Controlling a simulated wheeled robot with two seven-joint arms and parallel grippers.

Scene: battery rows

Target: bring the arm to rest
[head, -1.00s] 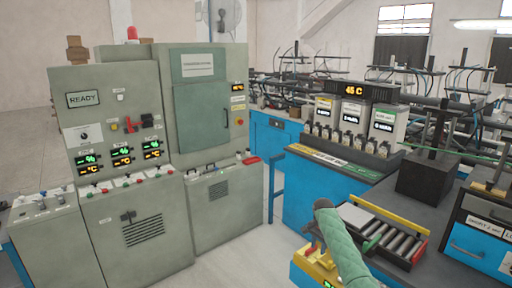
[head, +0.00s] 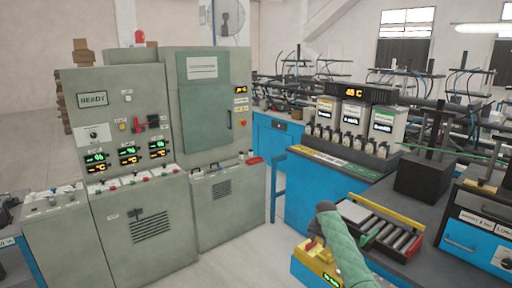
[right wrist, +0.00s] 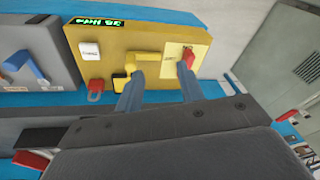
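My right arm, in a green quilted sleeve, rises from the bottom of the head view beside a yellow control box (head: 312,262). The gripper itself is mostly hidden there by the sleeve. In the right wrist view my right gripper (right wrist: 160,88) has two blue fingers apart with nothing between them. Whether the fingertips touch the box cannot be told. My left gripper is not in view.
A grey-green control cabinet (head: 205,130) with a READY panel stands at left. A blue workbench (head: 305,195) at right holds labelled dispensers, a roller tray (head: 393,240) and a black block (head: 420,180). A grey box with a blue lever (right wrist: 38,68) stands beside the yellow box. Floor is clear between cabinet and bench.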

